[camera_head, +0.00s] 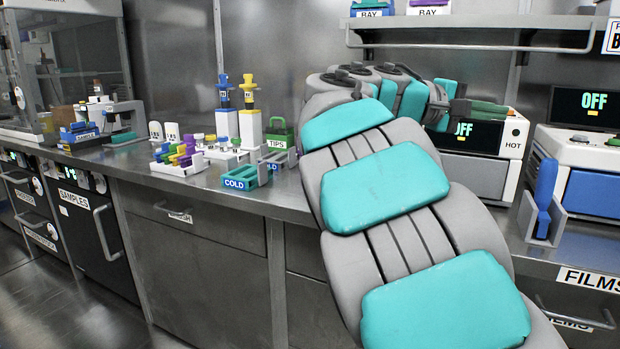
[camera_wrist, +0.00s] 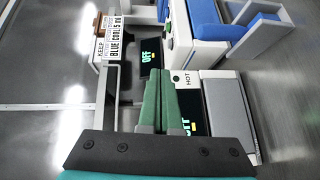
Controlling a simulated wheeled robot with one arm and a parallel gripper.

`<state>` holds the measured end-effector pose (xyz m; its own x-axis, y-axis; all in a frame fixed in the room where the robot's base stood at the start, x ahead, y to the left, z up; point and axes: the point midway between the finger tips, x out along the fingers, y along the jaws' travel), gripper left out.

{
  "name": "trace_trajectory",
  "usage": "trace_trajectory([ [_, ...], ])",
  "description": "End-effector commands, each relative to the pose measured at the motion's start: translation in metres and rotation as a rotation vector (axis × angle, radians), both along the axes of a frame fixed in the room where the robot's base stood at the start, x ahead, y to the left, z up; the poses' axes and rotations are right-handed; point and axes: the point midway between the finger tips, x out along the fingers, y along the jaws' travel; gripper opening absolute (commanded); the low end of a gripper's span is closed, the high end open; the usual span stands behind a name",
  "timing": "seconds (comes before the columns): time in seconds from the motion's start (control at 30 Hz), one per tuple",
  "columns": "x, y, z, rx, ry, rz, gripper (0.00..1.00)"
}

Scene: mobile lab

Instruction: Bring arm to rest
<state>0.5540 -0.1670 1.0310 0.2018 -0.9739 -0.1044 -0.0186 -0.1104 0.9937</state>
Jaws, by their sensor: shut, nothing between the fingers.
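My arm, grey with teal pads, rises from the bottom right of the head view and bends back over the counter (camera_head: 292,200). My gripper (camera_head: 492,107) points to the right in front of the HOT device (camera_head: 476,165), partly hidden behind my arm. In the wrist view, the green fingers of my gripper (camera_wrist: 152,78) lie side by side, shut and empty. The HOT device (camera_wrist: 222,100) shows beside the fingers there. I cannot tell how far apart they are.
A second device with an OFF display (camera_head: 592,160) and a blue-handled tool in a holder (camera_head: 545,200) stand at the right. A shelf (camera_head: 470,28) runs above.

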Motion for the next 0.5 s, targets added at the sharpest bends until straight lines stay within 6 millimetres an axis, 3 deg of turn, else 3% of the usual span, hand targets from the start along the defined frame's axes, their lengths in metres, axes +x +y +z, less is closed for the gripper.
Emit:
trace_trajectory([
  [0.27, -0.024, -0.018, -0.046, 0.125, 0.049, -0.013, 0.00],
  [0.5, -0.065, -0.031, -0.114, 0.318, 0.102, -0.033, 0.00],
])
